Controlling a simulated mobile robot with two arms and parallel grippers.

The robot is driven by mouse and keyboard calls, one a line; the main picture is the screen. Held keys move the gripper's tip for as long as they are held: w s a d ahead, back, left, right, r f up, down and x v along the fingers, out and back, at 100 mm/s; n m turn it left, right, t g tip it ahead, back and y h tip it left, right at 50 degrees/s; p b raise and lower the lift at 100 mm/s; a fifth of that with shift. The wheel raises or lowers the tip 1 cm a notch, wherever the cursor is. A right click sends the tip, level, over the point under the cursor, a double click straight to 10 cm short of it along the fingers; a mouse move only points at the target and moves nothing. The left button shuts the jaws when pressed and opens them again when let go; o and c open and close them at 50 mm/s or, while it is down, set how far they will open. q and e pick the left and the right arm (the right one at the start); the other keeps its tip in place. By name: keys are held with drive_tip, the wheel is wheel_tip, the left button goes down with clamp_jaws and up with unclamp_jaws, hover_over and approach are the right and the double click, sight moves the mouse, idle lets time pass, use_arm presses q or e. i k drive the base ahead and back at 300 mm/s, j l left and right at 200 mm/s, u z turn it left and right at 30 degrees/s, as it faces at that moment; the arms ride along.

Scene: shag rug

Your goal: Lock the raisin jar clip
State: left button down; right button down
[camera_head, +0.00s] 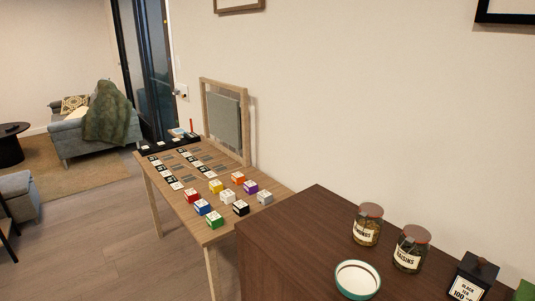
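The raisin jar (410,249) is a glass jar with a reddish-brown lid and a white label reading RAISINS. It stands upright on the dark brown cabinet top (310,235) at the lower right of the head view. Its clip is too small to make out, so I cannot tell if it is locked or open. A similar jar (367,225) with a white label and reddish lid stands just left of it. Neither of my grippers shows in this view.
A white bowl with a green rim (344,294) sits in front of the jars. A black tea box (474,275) stands to their right. A lower wooden table (222,232) with several coloured blocks is to the left. The wall is close behind the cabinet.

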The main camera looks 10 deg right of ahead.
sight(412, 263)
drive_tip(key=z, duration=1.4)
